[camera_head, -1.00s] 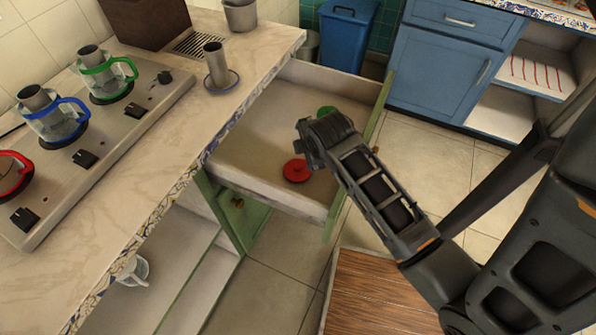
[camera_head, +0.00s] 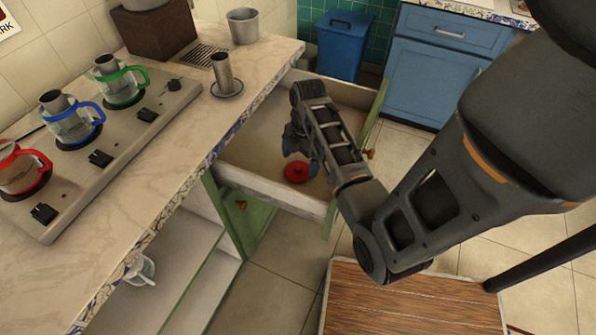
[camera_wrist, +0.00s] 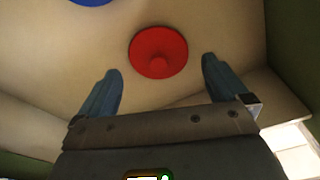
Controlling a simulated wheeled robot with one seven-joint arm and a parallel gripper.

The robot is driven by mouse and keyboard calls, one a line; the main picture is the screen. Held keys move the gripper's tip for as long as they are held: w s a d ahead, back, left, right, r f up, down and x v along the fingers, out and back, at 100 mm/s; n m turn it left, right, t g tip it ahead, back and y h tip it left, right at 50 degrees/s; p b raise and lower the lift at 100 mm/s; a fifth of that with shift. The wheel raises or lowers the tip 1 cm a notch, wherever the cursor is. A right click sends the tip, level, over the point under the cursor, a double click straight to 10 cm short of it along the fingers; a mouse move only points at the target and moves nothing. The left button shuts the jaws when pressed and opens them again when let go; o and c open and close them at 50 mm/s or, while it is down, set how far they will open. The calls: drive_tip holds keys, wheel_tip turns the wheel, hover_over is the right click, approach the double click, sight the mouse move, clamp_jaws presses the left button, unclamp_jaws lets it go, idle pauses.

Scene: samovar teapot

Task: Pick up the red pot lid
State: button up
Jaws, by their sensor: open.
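The red pot lid (camera_head: 296,172) lies flat on the floor of the open drawer (camera_head: 262,150), near its front wall. In the wrist view the red lid (camera_wrist: 158,52) shows its round knob, ahead of and between the two fingertips. My gripper (camera_head: 292,140) hangs inside the drawer, just above and beside the lid, pointing down. In the wrist view my gripper (camera_wrist: 160,78) is open with nothing between its fingers. A part of a blue round thing (camera_wrist: 92,1) shows at the top edge of the wrist view.
The drawer's walls stand close around my gripper. The counter (camera_head: 150,165) on the left carries a stove (camera_head: 100,150) with red, blue and green-handled pots. A metal cup on a saucer (camera_head: 226,88) stands near the counter edge. A wooden stool (camera_head: 410,300) stands below my arm.

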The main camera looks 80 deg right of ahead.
sight(299, 167)
wheel_tip(299, 167, down, 3)
drive_tip(key=shift+w+a+f, duration=0.1)
drive_tip(key=shift+w+f, duration=0.05)
drive_tip(key=c, duration=0.9)
